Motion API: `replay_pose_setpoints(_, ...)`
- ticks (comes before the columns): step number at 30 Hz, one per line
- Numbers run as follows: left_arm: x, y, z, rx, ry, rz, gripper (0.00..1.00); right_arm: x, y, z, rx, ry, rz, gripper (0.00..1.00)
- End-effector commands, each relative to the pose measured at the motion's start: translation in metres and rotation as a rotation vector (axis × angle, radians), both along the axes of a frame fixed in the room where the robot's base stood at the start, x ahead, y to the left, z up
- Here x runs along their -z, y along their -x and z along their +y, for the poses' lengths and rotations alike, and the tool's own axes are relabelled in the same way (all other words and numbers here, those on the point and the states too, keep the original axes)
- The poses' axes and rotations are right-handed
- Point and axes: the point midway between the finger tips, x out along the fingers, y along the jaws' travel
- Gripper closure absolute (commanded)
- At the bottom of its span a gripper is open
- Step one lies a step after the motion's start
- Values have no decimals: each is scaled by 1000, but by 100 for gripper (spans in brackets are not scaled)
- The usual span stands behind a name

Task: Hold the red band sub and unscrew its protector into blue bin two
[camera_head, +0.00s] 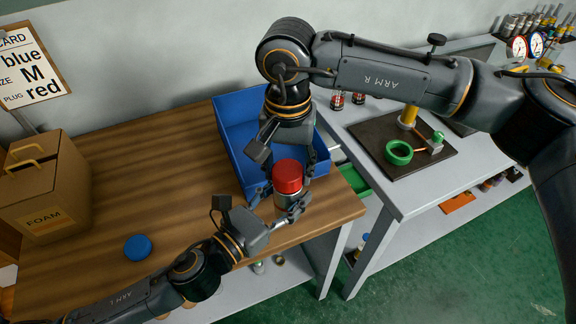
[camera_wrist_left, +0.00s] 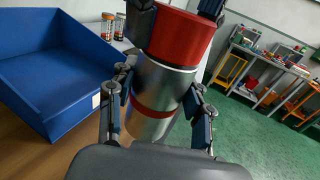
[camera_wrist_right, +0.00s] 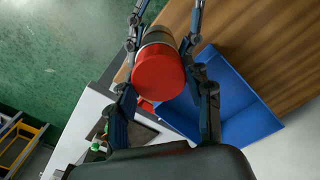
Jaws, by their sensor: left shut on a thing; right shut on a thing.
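The sub is a silver cylinder (camera_head: 287,199) with a red band (camera_wrist_left: 157,106), held nearly upright over the table's right front edge. My left gripper (camera_head: 284,208) is shut around its silver body, close to the red band. A red protector (camera_head: 288,176) sits on the sub's top end; it also shows in the left wrist view (camera_wrist_left: 182,36) and the right wrist view (camera_wrist_right: 158,74). My right gripper (camera_head: 290,160) comes from above and is shut on the protector. A blue bin (camera_head: 232,120) stands just behind both grippers; its visible floor looks empty, part hidden by my right arm.
A blue disc (camera_head: 138,247) lies on the wooden table (camera_head: 130,180). A cardboard FOAM box (camera_head: 45,190) stands at left below a card (camera_head: 30,65) reading blue, M, red. A grey bench (camera_head: 370,185) at right carries a green ring (camera_head: 398,152). The table's middle is clear.

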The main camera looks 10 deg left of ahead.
Motion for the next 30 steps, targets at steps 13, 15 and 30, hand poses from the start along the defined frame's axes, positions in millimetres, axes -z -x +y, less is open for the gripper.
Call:
replay_pose_setpoints(13,-3,2,-2,9,4,-5,100,-4,-2,1,4,-5,-6,87)
replay_pose_setpoints(15,-2,2,-2,8,3,-4,100,-7,-2,1,4,-5,-6,87)
replay_pose_setpoints(30,-1,1,-1,5,2,-2,100,-23,-1,1,3,-4,-3,87)
